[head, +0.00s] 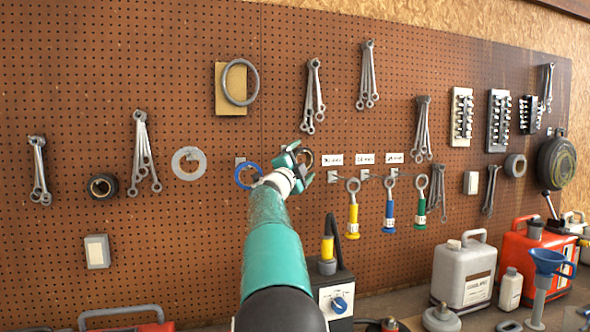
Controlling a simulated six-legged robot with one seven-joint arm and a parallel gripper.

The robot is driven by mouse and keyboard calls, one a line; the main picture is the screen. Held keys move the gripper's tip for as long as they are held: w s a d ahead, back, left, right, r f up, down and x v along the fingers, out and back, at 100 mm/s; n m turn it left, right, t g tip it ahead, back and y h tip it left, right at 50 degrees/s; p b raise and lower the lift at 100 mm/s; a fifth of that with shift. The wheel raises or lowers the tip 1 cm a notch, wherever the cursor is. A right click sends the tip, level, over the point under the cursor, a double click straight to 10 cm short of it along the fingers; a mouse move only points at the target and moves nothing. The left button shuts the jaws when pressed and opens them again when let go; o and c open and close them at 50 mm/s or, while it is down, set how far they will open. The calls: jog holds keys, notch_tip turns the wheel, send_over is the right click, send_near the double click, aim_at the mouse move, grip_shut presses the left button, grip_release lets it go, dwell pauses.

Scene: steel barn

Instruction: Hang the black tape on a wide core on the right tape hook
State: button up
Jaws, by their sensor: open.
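A dark ring-shaped roll (304,157), which looks like the black tape on a wide core, shows at the right side of my gripper (298,165). My gripper is open and sits close to the pegboard, right at this roll. It covers part of the roll, so I cannot tell whether the roll hangs on a hook or sits between the fingers. A blue tape ring (248,177) hangs just left of my gripper, below a small pale hook plate (240,160). I cannot make out the right tape hook; my gripper covers the board there.
Right of my gripper, yellow (353,218), blue (389,211) and green (421,208) handled tools hang under white labels. A grey ring (188,163) and a dark roll (103,185) hang to the left.

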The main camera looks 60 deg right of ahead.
jog(key=v, duration=1.3)
jog(key=shift+a, duration=0.25)
jog(key=shift+s+a+f, duration=0.1)
